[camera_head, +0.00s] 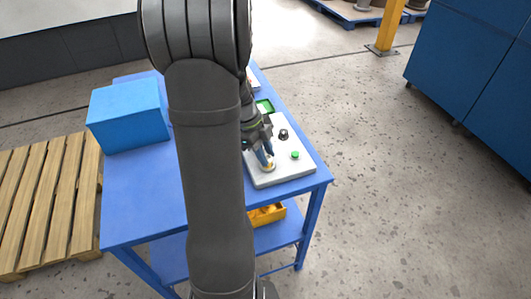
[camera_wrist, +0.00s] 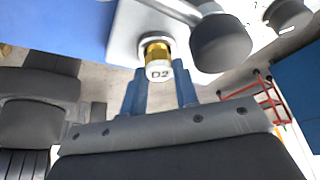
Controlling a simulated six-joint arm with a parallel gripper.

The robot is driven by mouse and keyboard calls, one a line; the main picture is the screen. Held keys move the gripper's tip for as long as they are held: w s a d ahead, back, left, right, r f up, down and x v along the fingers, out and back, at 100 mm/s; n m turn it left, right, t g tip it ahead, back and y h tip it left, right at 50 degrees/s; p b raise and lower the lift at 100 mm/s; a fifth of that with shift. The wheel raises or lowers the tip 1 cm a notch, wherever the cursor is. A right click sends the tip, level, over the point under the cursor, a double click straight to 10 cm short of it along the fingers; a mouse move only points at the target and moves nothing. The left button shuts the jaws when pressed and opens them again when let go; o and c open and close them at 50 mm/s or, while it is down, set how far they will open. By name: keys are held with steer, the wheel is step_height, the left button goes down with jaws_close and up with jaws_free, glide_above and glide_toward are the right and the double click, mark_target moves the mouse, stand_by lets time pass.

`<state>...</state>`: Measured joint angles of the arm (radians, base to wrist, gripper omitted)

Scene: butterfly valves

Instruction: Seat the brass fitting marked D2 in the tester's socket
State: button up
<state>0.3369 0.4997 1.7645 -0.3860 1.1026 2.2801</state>
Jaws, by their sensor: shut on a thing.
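The brass fitting marked D2 (camera_wrist: 157,52) shows in the wrist view, with a white end cap that carries the mark. My gripper (camera_wrist: 160,73) has its two blue fingers on either side of the cap and is shut on the fitting. The fitting's far end is at a pale ring on the white tester (camera_wrist: 123,33); I cannot tell how deep it sits in the socket, which it hides. In the head view my gripper (camera_head: 265,156) points down at the near left part of the tester (camera_head: 287,173).
The tester carries a green button (camera_head: 295,155) and a black knob (camera_head: 284,134). A green tray (camera_head: 265,105) lies behind it. A blue box (camera_head: 127,115) stands at the left of the blue table (camera_head: 140,200). A yellow bin (camera_head: 267,214) is on the lower shelf.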

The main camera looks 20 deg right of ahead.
steer(key=shift+f, duration=0.1)
steer(key=o, duration=1.5)
steer(key=shift+r, duration=3.75)
step_height(320, 180, down, 8)
steer(key=shift+r, duration=0.35)
